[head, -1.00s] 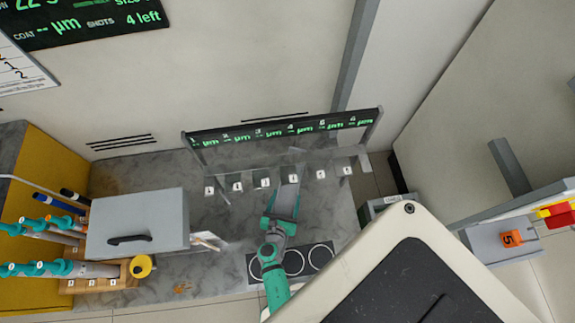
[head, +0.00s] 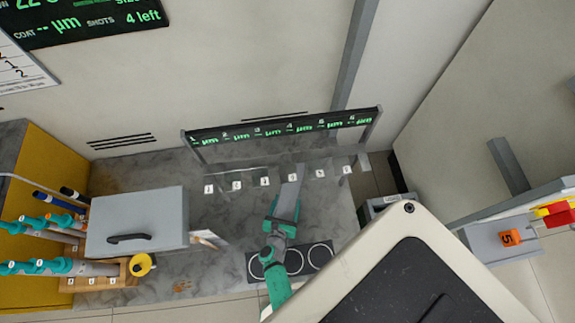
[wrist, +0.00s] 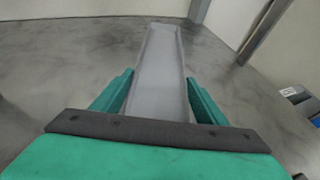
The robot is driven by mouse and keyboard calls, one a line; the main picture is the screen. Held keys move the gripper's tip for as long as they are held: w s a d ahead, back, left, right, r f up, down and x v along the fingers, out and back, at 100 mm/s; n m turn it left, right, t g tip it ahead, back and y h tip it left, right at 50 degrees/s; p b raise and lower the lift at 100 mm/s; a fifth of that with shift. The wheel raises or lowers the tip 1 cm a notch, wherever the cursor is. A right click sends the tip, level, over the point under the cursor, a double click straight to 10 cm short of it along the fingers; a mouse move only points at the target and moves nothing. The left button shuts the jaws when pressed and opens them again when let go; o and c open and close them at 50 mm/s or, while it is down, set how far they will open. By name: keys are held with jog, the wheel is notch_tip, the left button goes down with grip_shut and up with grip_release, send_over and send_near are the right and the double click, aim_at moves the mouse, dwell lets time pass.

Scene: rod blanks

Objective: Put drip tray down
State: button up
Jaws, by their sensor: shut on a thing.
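The drip tray (head: 290,197) is a long, narrow grey channel. It also shows in the wrist view (wrist: 162,70), reaching straight away from my gripper. My gripper (head: 279,213), with teal fingers, is shut on the tray's near end; in the wrist view the fingers (wrist: 160,98) stand on both sides of it. The tray's far end is near the row of numbered tags below the display rack. I cannot tell whether its underside touches the grey counter.
A display rack (head: 285,130) stands behind. A grey box with a handle (head: 137,222), a yellow roll (head: 141,264) and teal-ended rods are at left. Three ringed circles (head: 292,262) lie under my arm.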

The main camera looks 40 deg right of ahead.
jog(key=shift+f, duration=0.3)
dwell(0.4)
jog(key=o, duration=1.3)
jog(key=v, duration=0.9)
jog(key=shift+s+a+r, duration=0.1)
jog(key=shift+s+a, duration=0.15)
jog(key=shift+s+a+r, duration=0.25)
jog(key=shift+a, duration=0.2)
